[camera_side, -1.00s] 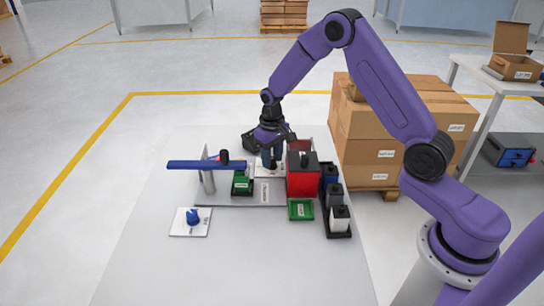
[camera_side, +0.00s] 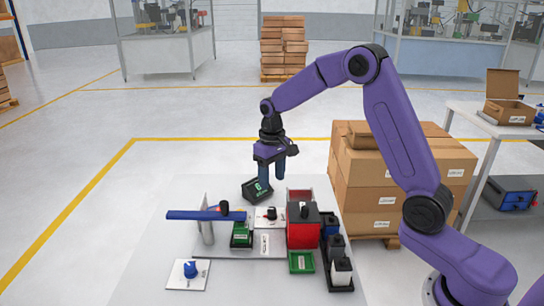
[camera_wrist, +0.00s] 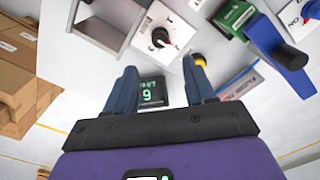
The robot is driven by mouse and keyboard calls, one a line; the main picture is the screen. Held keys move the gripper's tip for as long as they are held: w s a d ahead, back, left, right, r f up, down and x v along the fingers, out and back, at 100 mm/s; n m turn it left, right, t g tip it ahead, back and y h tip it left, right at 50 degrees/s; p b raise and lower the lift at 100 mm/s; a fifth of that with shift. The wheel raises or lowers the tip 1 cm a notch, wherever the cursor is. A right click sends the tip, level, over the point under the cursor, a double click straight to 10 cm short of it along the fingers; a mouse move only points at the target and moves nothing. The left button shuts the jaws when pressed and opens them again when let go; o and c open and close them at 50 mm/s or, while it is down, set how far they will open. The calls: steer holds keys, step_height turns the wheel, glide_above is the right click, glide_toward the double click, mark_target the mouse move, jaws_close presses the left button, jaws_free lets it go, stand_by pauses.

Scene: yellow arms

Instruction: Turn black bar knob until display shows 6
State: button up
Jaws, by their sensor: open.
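The black bar knob (camera_side: 271,213) sits on a white plate (camera_side: 262,222) behind the middle of the fixture. It also shows in the wrist view (camera_wrist: 160,37), with dial marks around it. The dark display (camera_side: 257,190) stands behind the knob and shows a green digit that looks like 6. In the wrist view the display (camera_wrist: 150,92) is upside down, so its digit reads like a 9. My gripper (camera_side: 272,181) is open and empty, raised above the knob area and apart from it. Its two blue fingers frame the display in the wrist view (camera_wrist: 159,68).
A blue bar (camera_side: 195,215) on a post, a green block (camera_side: 241,235) and a red box (camera_side: 302,232) stand close around the knob. A blue knob (camera_side: 190,269) sits on a separate plate at front left. Stacked cartons (camera_side: 395,185) stand to the right.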

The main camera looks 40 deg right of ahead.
step_height(320, 180, up, 6)
steer(key=shift+r, duration=0.2)
stand_by(0.3)
steer(key=s+a+r+n, duration=0.1)
steer(key=s+a+n, duration=0.2)
steer(key=s+a, duration=0.35)
steer(key=s+a+n, duration=0.3)
steer(key=s, duration=0.7)
steer(key=s+d+f+n, duration=0.1)
steer(key=s+n, duration=0.2)
steer(key=s, duration=0.7)
steer(key=s+d+f+n, duration=0.1)
steer(key=s+d+n, duration=0.1)
steer(key=s, duration=0.8)
steer(key=shift+f+n, duration=0.35)
steer(key=shift+n, duration=0.45)
steer(key=shift+d, duration=0.1)
stand_by(1.9)
